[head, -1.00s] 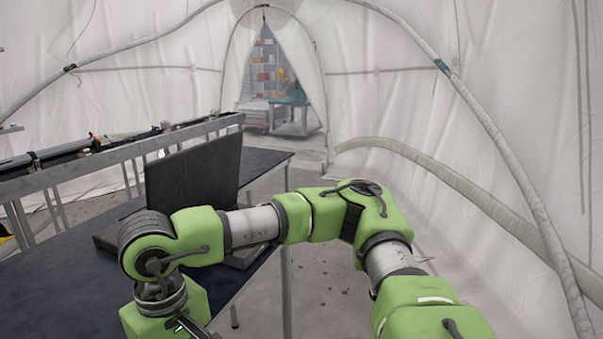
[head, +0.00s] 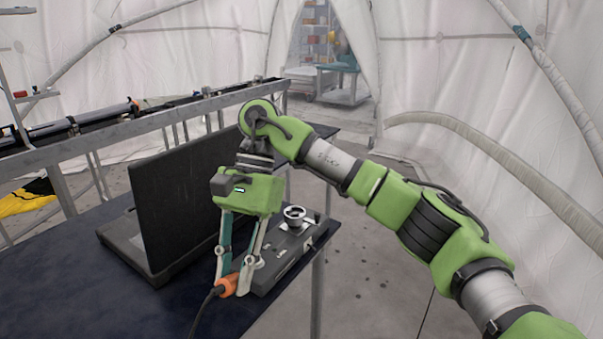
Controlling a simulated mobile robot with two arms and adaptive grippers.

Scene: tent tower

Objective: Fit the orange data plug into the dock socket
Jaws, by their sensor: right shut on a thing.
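My right gripper (head: 232,277) points down over the dark table and is shut on the orange data plug (head: 229,285). A dark cable trails from the plug down and out at the bottom of the head view. A grey dock-like box (head: 288,258) lies on the table just right of the gripper, with a round silver fitting (head: 293,213) on top. The plug is at the box's near left end, apparently outside it; I cannot tell whether they touch. I cannot make out the socket opening clearly. My left gripper is out of view.
An open black laptop-like case (head: 185,205) stands close to the left of my right gripper. The table (head: 110,295) is clear at the front left. A metal rail frame (head: 130,130) runs behind it. Open floor (head: 375,270) lies to the right.

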